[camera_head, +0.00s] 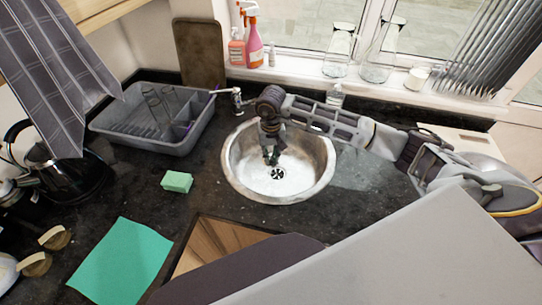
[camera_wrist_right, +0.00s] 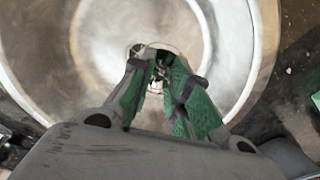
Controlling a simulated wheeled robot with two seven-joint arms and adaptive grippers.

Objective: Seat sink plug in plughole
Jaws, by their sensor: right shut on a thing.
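The round steel sink (camera_head: 318,178) is set in the dark granite worktop. Its plughole (camera_head: 278,173) shows as a dark slotted circle at the bottom of the bowl. My right gripper (camera_head: 272,158) reaches down into the bowl, just above and beside the plughole in the picture. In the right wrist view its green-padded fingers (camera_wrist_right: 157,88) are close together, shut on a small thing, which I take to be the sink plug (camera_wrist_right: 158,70). The plug is mostly hidden between the fingers, and its exact height over the plughole cannot be told. My left gripper is not in view.
The tap (camera_head: 237,99) stands at the sink's back left rim. A grey dish rack (camera_head: 135,143), green sponge (camera_head: 177,181), black kettle (camera_head: 80,175) and teal cloth (camera_head: 120,262) lie to the left. Bottles and glasses stand on the windowsill (camera_head: 300,76).

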